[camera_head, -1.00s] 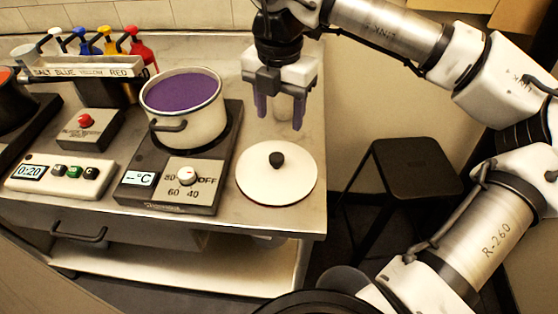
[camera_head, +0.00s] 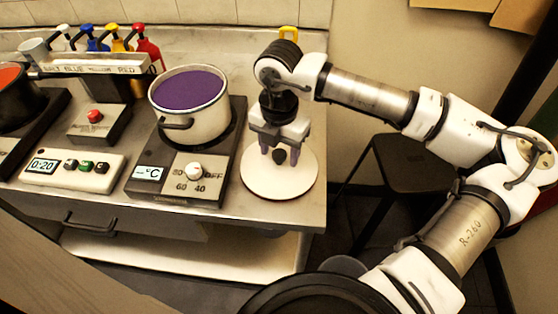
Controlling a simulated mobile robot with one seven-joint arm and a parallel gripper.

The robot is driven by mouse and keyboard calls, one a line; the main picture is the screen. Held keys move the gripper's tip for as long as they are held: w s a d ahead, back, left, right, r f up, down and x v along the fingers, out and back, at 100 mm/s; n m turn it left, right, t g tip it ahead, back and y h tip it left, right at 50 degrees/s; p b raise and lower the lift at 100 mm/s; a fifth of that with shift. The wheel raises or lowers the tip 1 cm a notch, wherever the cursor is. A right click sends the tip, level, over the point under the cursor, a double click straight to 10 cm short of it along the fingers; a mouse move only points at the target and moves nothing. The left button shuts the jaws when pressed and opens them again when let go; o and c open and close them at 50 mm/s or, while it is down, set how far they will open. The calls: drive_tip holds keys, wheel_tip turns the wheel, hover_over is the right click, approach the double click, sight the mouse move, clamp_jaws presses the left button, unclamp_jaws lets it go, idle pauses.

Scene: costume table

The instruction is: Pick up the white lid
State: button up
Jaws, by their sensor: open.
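The white lid (camera_head: 275,187) lies flat near the right front corner of the metal table. It is round with a black knob (camera_head: 279,157) at its middle. My gripper (camera_head: 279,158) points down over the lid, with its purple fingers open on either side of the knob in this view. I cannot tell whether the fingers touch the knob or the lid. The gripper hides the far part of the lid.
A white pot (camera_head: 189,103) with purple liquid stands on a hot plate (camera_head: 172,190) left of the lid. A timer box (camera_head: 66,172) and a box with a red button (camera_head: 98,125) stand farther left. A dark stool (camera_head: 408,165) stands right of the table (camera_head: 262,216).

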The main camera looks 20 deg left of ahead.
clamp_jaws()
idle(0.4)
